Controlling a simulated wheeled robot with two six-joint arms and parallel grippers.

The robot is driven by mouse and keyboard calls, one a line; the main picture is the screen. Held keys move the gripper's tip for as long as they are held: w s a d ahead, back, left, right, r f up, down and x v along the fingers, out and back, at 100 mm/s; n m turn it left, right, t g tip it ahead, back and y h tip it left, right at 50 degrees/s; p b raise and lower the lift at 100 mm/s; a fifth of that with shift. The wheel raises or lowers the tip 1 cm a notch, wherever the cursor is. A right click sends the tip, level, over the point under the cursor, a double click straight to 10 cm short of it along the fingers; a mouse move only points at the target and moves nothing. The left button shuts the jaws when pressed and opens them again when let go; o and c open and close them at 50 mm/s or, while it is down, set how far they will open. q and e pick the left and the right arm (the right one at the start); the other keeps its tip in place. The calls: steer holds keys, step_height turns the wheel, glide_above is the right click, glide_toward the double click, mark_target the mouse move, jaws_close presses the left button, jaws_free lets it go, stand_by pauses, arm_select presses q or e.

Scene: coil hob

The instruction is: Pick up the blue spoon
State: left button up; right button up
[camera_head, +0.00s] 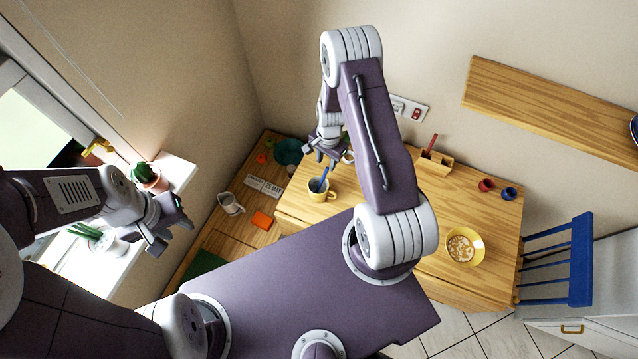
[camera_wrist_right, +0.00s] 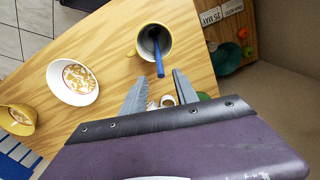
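The blue spoon (camera_head: 325,172) stands tilted in a yellow mug (camera_head: 319,195) on the wooden table, its handle sticking up. In the right wrist view the spoon's handle (camera_wrist_right: 158,58) leans out of the mug (camera_wrist_right: 140,42), its end close to the gap between my right fingertips. My right gripper (camera_head: 319,158) is open above the mug; in the wrist view its two fingers (camera_wrist_right: 160,80) are spread and hold nothing. My left gripper (camera_head: 172,236) is open and empty by the window sill, far from the mug.
A yellow bowl of food (camera_head: 479,248) and red (camera_head: 486,185) and blue (camera_head: 509,194) cups stand toward the table's right. A white bowl (camera_wrist_right: 92,93) lies nearer the mug. A wooden holder (camera_head: 433,163) is at the back, a blue chair (camera_head: 580,260) at the right.

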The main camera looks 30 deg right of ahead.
mark_target(325, 172)
step_height(325, 172, down, 2)
steer(key=shift+s+d+f+p, duration=0.1)
steer(key=shift+f+p, duration=0.15)
steer(key=shift+p, duration=0.1)
step_height(325, 172, down, 5)
steer(key=shift+r+p, duration=0.2)
steer(key=shift+p, duration=0.65)
steer(key=shift+w+f, duration=0.2)
jaws_close()
